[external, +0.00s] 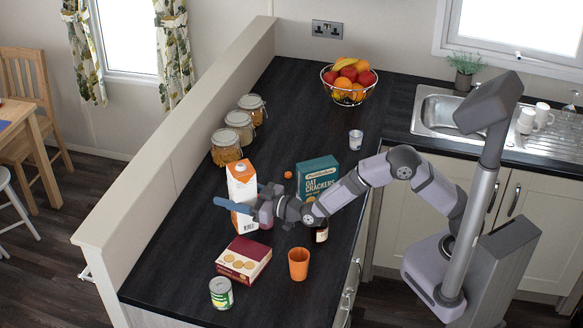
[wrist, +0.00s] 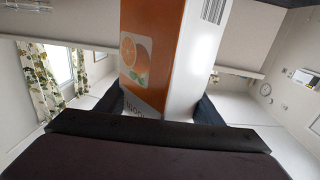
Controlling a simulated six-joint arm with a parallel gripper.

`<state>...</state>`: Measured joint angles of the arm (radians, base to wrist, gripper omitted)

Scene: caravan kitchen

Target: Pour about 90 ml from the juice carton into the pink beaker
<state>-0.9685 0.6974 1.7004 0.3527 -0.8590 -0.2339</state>
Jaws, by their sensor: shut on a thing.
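The juice carton (external: 241,182), white and orange with an orange cap, stands about upright over the left part of the dark worktop. My gripper (external: 243,204) is shut on its lower half. In the wrist view the carton (wrist: 150,55) fills the space between my two fingers (wrist: 158,108), its orange fruit print showing. I cannot tell whether its base touches the worktop. A small pinkish patch (external: 266,224) shows just below my gripper, right of the carton; it looks like the pink beaker, mostly hidden by my gripper.
A cracker box (external: 317,178) and a dark bottle (external: 321,233) are close to my arm. Jars (external: 226,147) line the left; a small cup (external: 355,140) stands farther back.

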